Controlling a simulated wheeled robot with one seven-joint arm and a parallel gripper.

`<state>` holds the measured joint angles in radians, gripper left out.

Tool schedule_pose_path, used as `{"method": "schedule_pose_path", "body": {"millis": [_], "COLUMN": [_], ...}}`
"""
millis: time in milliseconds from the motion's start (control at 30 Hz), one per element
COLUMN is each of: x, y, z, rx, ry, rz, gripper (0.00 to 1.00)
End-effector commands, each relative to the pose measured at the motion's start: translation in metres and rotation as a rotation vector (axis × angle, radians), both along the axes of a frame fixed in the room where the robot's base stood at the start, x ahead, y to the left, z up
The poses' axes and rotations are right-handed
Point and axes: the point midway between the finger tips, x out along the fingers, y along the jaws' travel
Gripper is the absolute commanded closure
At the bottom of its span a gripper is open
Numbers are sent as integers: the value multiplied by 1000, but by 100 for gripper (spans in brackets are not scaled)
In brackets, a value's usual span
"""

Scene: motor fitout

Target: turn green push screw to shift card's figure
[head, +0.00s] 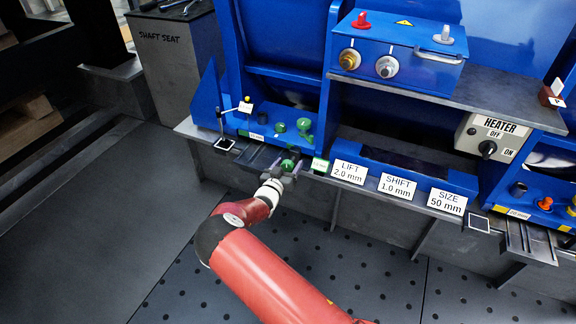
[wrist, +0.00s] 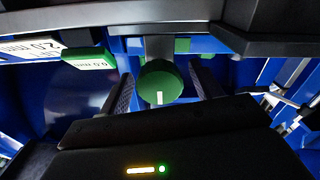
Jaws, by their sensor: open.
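The green push screw (head: 288,164) sits at the front of the blue stand, and its round green head with a white mark (wrist: 160,82) shows in the wrist view. My gripper (head: 283,172) is open, with one finger on each side of the head. In the wrist view (wrist: 163,90) small gaps show between the fingers and the head. The SHIFT card (head: 395,187) reads 1.0 mm. A small green-edged card (head: 320,165) stands right of the screw; in the wrist view (wrist: 88,62) it appears to read 0.0 mm.
The LIFT card (head: 349,171) reads 2.0 mm and the SIZE card (head: 446,201) reads 50 mm. Other green knobs (head: 304,124) sit behind the screw. A heater box (head: 490,137) is at right.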

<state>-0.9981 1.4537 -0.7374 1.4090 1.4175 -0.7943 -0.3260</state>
Motion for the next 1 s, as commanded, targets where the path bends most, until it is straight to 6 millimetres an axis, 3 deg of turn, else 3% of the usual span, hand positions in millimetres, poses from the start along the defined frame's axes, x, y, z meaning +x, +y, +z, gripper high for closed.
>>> {"method": "schedule_pose_path", "body": {"millis": [200,533,1000], "x": [0,0,0], "y": [0,0,0], "z": [0,0,-5], "rx": [0,0,110], "ry": [1,1,-38], "rz": [0,0,-1], "gripper": [35,79,80]}}
